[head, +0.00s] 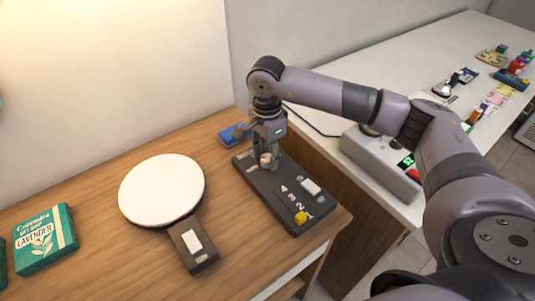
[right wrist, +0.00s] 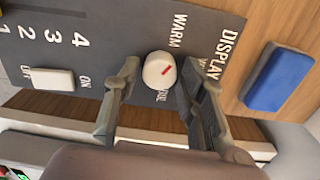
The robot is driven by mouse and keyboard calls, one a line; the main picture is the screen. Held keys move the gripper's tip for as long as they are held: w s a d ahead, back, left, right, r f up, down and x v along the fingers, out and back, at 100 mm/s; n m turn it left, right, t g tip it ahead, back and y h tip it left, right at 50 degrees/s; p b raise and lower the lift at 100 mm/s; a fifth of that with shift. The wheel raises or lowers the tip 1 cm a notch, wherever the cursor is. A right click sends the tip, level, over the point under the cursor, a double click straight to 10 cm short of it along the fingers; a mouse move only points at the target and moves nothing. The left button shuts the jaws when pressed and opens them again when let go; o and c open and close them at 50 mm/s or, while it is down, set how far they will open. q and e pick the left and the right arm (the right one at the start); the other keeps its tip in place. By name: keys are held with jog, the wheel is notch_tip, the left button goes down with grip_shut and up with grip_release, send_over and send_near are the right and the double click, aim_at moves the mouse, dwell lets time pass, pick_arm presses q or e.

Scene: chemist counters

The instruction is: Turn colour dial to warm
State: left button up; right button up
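The colour dial (right wrist: 157,70) is a round white knob with a short red mark, on a dark grey panel (right wrist: 110,20). In the right wrist view the word WARM is printed above it, and a partly hidden label lies below. The red mark slants toward the upper right, not straight at WARM. My right gripper (right wrist: 159,78) has one finger on each side of the dial, with a small gap at the left; contact at the right is unclear. In the head view the right gripper (head: 267,152) points down over the dial (head: 267,160) at the panel's far end.
The panel (head: 262,190) also carries a white switch (head: 311,186) and a yellow knob (head: 300,217) by numbers. A blue block (head: 234,133) lies behind it. A round white plate-like lamp (head: 162,190) and a green lavender box (head: 46,238) stand left. A counter is right.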

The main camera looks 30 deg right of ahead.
aim_at(267, 156)
jog(key=shift+o, duration=0.9)
notch_tip(267, 156, up, 12)
jog(key=shift+w, duration=0.1)
